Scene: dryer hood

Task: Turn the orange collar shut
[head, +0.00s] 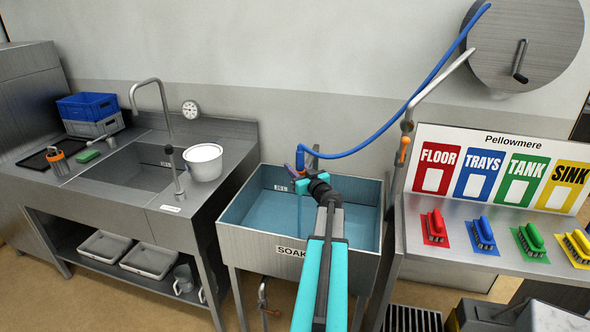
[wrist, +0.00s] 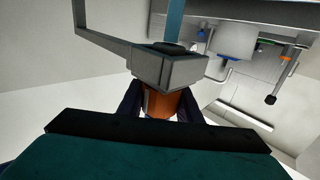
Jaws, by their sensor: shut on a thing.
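The orange collar (wrist: 158,104) shows in the wrist view between the two dark fingers of my gripper (wrist: 159,108), directly against a grey block-shaped fitting (wrist: 172,73). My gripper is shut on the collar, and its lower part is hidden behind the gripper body. In the head view my gripper (head: 303,180) is over the back of the soak sink, beside the lower end of the blue hose (head: 301,160). The collar is too small and covered there to make out clearly. I cannot tell how far it is turned.
The soak sink (head: 232,240) holds blue water below my arm. A steel counter with a basin (head: 130,165) and a white pot (head: 203,162) stands left. A shelf with coloured brushes (head: 435,226) stands right. The hose runs up to a wall reel (head: 520,40).

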